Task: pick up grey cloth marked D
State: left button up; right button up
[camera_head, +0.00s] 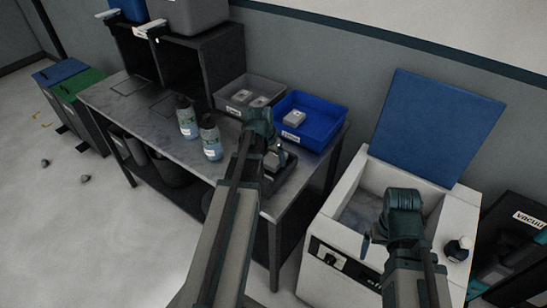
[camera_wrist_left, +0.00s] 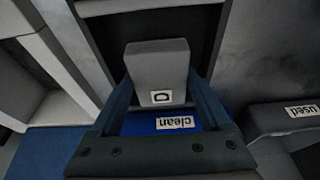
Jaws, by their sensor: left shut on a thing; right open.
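The grey cloth marked D (camera_wrist_left: 157,62) is a folded block with a white label. In the left wrist view it sits between the two fingers of my left gripper (camera_wrist_left: 162,95), which is shut on it. In the head view my left gripper (camera_head: 274,158) is over the right end of the table, in front of the blue bin; the arm largely hides the cloth there. My right gripper (camera_head: 368,243) is open, above the front of the white machine, apart from the cloth.
The blue bin (camera_head: 325,132), labelled "clean" in the wrist view, holds another grey cloth (camera_head: 293,118). The grey bin (camera_head: 225,103) beside it holds grey cloths. Two spray bottles (camera_head: 187,118) (camera_head: 211,139) stand left of my left arm. The white machine (camera_head: 345,238) has its blue lid (camera_head: 437,122) up.

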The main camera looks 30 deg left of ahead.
notch_tip(320, 180, up, 17)
jog(key=p, duration=1.6)
